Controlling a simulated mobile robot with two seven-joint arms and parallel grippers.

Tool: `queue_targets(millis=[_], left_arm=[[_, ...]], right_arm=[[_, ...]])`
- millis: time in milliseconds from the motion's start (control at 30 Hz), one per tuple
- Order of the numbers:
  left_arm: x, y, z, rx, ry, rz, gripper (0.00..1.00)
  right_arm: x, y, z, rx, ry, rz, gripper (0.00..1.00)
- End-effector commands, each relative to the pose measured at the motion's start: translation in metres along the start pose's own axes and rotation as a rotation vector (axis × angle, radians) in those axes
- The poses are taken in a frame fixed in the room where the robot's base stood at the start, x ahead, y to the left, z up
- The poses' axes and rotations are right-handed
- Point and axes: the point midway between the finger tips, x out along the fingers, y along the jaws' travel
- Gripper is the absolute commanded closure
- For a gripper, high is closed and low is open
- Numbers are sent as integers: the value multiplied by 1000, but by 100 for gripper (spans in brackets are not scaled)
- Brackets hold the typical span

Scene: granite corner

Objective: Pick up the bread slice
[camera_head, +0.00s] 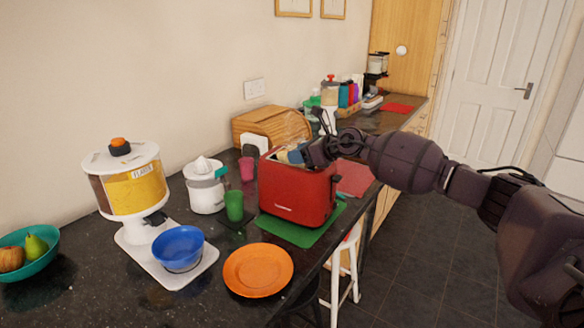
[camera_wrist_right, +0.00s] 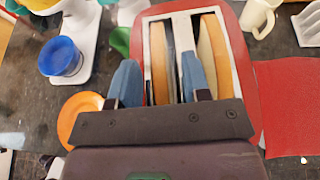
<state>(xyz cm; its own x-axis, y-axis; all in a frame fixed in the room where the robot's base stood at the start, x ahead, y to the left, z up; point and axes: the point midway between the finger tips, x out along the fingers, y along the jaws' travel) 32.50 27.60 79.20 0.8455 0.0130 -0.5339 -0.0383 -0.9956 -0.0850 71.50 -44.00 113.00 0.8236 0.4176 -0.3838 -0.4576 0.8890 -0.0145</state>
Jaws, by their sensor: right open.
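The red toaster (camera_head: 290,197) stands on a green mat on the dark counter, and it also shows from above in the right wrist view (camera_wrist_right: 244,85). Two bread slices stand upright in its slots: the left slice (camera_wrist_right: 159,62) and the right slice (camera_wrist_right: 213,55). My right gripper (camera_head: 298,154) is over the toaster's top. In the wrist view, its blue fingers (camera_wrist_right: 160,72) are open, with the left slice between them; contact cannot be told. The right finger is between the two slices. My left gripper is not in view.
An orange plate (camera_head: 258,270), a green cup (camera_head: 234,206) and a white juicer (camera_head: 205,186) are near the toaster's left. A cereal dispenser (camera_head: 128,185) and blue bowl (camera_head: 178,247) stand farther left. A wooden bread box (camera_head: 270,124) is behind. A red mat (camera_head: 354,178) lies right.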

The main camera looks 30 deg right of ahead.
Motion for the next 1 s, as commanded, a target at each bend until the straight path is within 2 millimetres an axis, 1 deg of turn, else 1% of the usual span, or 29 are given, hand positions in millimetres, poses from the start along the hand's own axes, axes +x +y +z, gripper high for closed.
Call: queue_targets(millis=[67,267,500,533,567,867,1000], left_arm=[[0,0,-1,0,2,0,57],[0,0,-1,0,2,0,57],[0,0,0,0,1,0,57],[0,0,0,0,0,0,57],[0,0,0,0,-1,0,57],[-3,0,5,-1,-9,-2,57],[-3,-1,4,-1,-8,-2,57]], right_arm=[[3,0,0,0,0,0,56],[3,0,0,0,0,0,56],[2,0,0,0,0,0,93],[2,0,0,0,0,0,98],[2,0,0,0,0,0,100],[2,0,2,-1,-1,0,100],[-2,-1,12,-4,-2,-1,100]])
